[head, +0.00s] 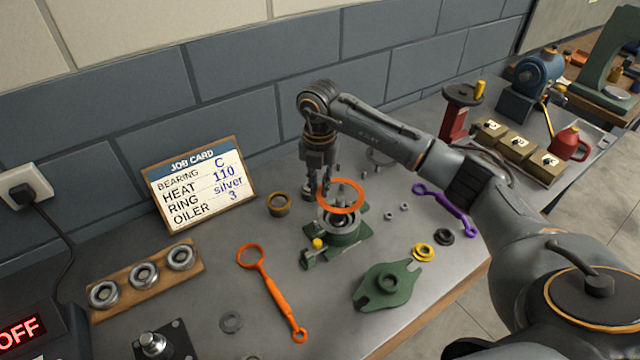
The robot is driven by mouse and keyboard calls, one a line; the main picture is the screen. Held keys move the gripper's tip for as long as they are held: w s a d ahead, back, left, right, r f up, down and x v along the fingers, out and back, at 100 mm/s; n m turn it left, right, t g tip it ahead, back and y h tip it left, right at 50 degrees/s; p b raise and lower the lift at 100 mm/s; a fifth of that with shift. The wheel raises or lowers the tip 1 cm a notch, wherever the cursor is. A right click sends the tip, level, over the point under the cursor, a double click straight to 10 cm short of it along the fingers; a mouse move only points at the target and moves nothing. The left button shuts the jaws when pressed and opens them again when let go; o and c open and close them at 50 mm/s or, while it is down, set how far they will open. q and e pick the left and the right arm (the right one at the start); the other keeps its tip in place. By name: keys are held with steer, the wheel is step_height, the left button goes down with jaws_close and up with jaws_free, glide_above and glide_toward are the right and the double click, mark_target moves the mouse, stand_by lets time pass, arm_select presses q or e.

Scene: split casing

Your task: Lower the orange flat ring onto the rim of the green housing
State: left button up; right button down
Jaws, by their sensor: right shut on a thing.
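The orange flat ring (341,210) is held above the green housing (347,235), close over its open top. The housing stands on the bench with a grey bearing-like part and upright studs showing inside and through the ring. My right gripper (322,193) points down at the ring's back left edge and is shut on it. I cannot tell whether the ring touches the rim anywhere. My left gripper is not in view.
A green flanged cover (387,287) lies in front right. An orange wrench (270,290) lies front left, a purple wrench (446,208) right. A brass cup (279,204) stands left of the housing. Yellow (423,252) and black (444,237) rings lie right. The job card (199,184) stands behind left.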

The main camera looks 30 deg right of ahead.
mark_target(320, 192)
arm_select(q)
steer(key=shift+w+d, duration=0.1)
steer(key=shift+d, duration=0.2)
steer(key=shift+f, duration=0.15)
arm_select(e)
steer(key=shift+f, duration=0.2)
steer(key=shift+f+b, duration=1.2)
steer(key=shift+f, duration=0.3)
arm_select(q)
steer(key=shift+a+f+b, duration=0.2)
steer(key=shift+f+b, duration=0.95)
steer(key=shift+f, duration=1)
arm_select(e)
steer(key=shift+f, duration=1.7)
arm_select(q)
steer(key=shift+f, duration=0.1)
arm_select(e)
steer(key=shift+f, duration=0.1)
steer(key=c, duration=1.3)
jaws_free()
